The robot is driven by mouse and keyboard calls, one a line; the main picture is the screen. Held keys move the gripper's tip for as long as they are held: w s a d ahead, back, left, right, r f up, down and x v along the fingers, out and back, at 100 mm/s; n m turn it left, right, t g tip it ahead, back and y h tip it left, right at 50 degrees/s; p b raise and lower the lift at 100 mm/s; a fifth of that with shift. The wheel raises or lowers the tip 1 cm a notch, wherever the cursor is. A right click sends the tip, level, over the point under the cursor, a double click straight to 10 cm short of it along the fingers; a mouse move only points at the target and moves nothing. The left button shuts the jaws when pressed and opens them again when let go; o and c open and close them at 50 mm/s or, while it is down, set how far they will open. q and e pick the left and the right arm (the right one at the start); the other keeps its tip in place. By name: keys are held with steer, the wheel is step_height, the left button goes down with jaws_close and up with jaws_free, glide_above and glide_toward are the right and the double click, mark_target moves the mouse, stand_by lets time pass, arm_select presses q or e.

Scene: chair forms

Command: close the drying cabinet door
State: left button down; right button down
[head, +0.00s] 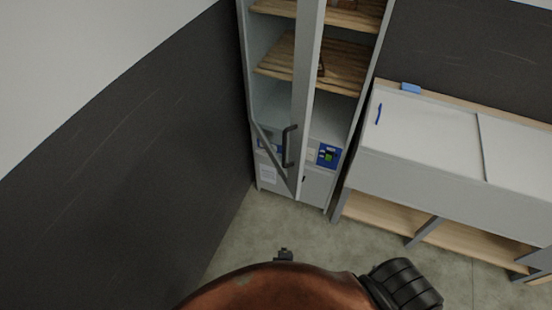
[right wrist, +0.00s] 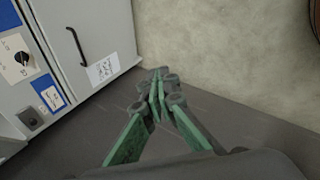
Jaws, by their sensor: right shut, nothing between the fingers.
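The drying cabinet (head: 331,193) is a tall grey unit with wooden shelves, standing by the dark wall. Its framed glass door (head: 302,85) stands open, swung outward from the left side, with a dark bar handle (head: 289,146) on its free edge. My right gripper (right wrist: 158,82) shows in the right wrist view with green fingers, shut and empty. It is apart from a grey front panel (right wrist: 95,25) at the left, which carries a dark handle (right wrist: 77,47) and a paper label (right wrist: 103,68). My left gripper is not in view.
A white-topped bench (head: 430,135) with wooden lower shelves stands right of the cabinet. A small blue item (head: 410,88) lies at its back edge. The dark wall (head: 130,150) bounds the left. Bare concrete floor (head: 270,225) lies before the cabinet.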

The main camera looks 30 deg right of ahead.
steer(key=w+a+r+n+t+h+p, duration=0.15)
steer(key=w+r, duration=0.25)
steer(key=r, duration=0.6)
steer(key=w+a+r+t+h+b, duration=0.1)
steer(key=w+a+r+t, duration=0.25)
steer(key=r, duration=0.65)
step_height(320, 180, up, 30)
steer(key=s+m+t+h+p, duration=0.1)
steer(key=m+t+h+p, duration=0.15)
steer(key=h, duration=0.25)
steer(key=s+d+p+x, duration=0.1)
steer(key=d+p+x, duration=0.1)
steer(key=x, duration=1)
steer(key=shift+s+t+p, duration=0.15)
steer(key=shift+t+p, duration=0.2)
steer(key=shift+p, duration=0.3)
steer(key=shift+d+r, duration=0.15)
steer(key=shift+r, duration=0.05)
